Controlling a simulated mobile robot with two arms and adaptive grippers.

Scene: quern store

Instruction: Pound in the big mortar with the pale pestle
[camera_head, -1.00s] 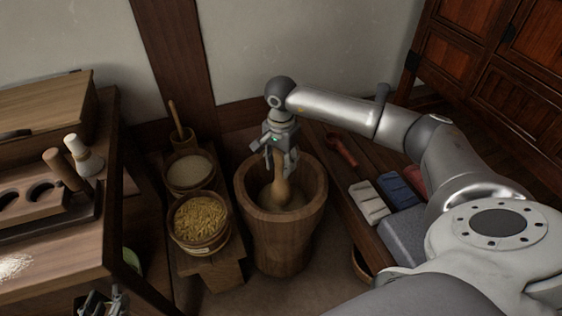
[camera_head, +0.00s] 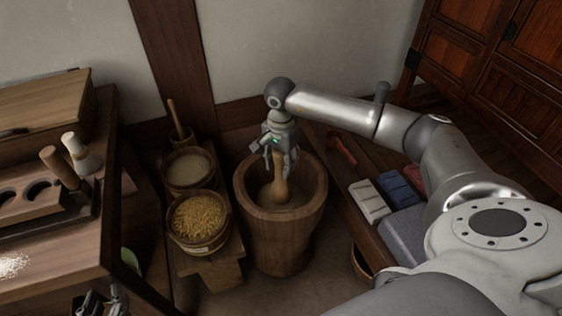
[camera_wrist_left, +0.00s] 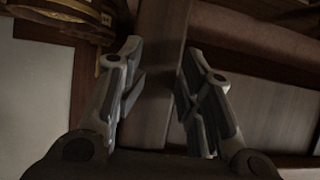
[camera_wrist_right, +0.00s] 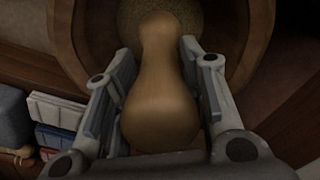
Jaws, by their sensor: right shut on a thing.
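The big wooden mortar (camera_head: 284,237) stands on the floor in the middle of the head view, with pale contents inside. The pale pestle (camera_head: 279,188) is upright in it, its lower end inside the mortar's mouth. My right gripper (camera_head: 277,162) is above the mortar and shut on the pestle. In the right wrist view the pestle (camera_wrist_right: 160,95) lies between the fingers and points into the mortar (camera_wrist_right: 245,60); its tip meets or hides part of the grainy contents. My left gripper (camera_wrist_left: 158,80) is open and empty, low by the left bench; it shows at the bottom of the head view (camera_head: 103,302).
Left of the mortar, a low bench (camera_head: 222,272) bears a tub of yellow grain (camera_head: 200,218) and a tub of pale meal (camera_head: 189,172). A work table (camera_head: 50,270) stands further left. At right, a low shelf holds white (camera_head: 369,200) and blue (camera_head: 396,187) blocks and a red tool (camera_head: 341,148).

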